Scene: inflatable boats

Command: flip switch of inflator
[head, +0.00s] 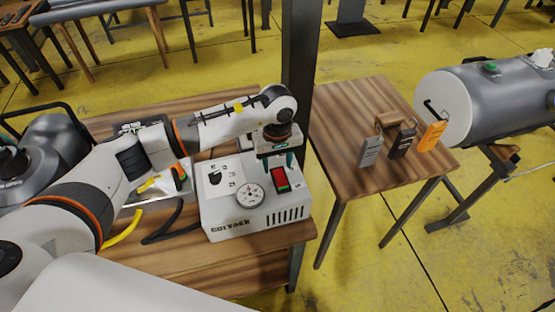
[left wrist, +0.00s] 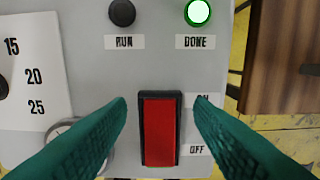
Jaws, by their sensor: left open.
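The inflator (head: 222,218) is a white box with a dial gauge and vent slots, standing at the right end of a wooden bench. Its red rocker switch (head: 281,179) sits in a black frame on the sloped top; it also shows in the left wrist view (left wrist: 160,132) beside ON and OFF labels. My left gripper (head: 278,163) is open just above the switch. In the left wrist view, its green fingers (left wrist: 160,112) are apart on either side of the switch, with nothing between them held. The green DONE light (left wrist: 197,12) is lit; the RUN light (left wrist: 122,12) is dark. My right gripper is out of view.
A dark post (head: 298,75) stands close behind the inflator. A tray (head: 150,190) with tools and a black hose (head: 170,225) lie left of it. A second table (head: 345,115) at right holds several tags. A grey tank (head: 500,95) is farther right.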

